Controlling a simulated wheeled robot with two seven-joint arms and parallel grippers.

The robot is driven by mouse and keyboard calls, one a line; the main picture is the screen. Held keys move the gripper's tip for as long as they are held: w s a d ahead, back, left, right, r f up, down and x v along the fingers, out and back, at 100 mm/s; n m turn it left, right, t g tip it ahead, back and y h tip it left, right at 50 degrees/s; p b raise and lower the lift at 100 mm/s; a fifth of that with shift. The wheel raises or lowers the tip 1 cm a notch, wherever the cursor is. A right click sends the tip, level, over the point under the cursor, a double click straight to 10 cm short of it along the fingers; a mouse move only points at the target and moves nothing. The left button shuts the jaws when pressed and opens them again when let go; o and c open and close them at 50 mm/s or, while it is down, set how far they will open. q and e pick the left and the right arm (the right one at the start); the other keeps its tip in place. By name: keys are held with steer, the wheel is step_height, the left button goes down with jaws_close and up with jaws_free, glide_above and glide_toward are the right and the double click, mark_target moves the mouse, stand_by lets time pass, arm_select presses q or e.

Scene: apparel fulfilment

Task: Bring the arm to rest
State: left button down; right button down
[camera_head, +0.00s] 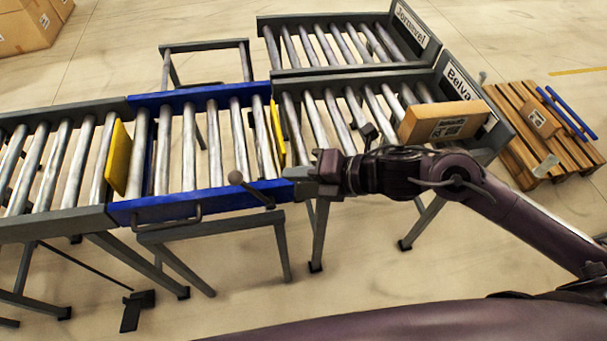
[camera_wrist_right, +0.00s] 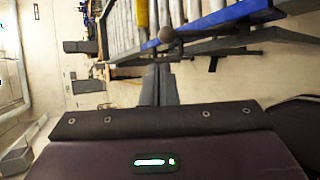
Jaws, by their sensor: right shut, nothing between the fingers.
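My right arm (camera_head: 455,172) reaches in from the right in the head view, over the front of the conveyor. My right gripper (camera_head: 290,173) is shut and empty, with its fingertips close to the front edge of the blue roller section (camera_head: 165,207). In the right wrist view the shut fingers (camera_wrist_right: 160,85) point toward the blue rail (camera_wrist_right: 225,17) and a dark round knob (camera_wrist_right: 167,34). I cannot tell whether the fingers touch the rail. My left gripper does not show.
Yellow plates (camera_head: 118,158) stand on the rollers. A cardboard box (camera_head: 440,122) lies on the lane labelled Belva (camera_head: 459,83). The Jormevel lane (camera_head: 410,24) lies behind it. A wooden pallet (camera_head: 508,100) with a small box is at right; stacked cartons (camera_head: 25,28) stand at upper left.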

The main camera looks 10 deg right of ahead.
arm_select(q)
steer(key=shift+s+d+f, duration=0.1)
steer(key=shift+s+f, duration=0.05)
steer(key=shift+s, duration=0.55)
arm_select(e)
steer(key=shift+s+d+r, duration=0.35)
steer(key=shift+d+r, duration=0.05)
steer(key=shift+d, duration=0.1)
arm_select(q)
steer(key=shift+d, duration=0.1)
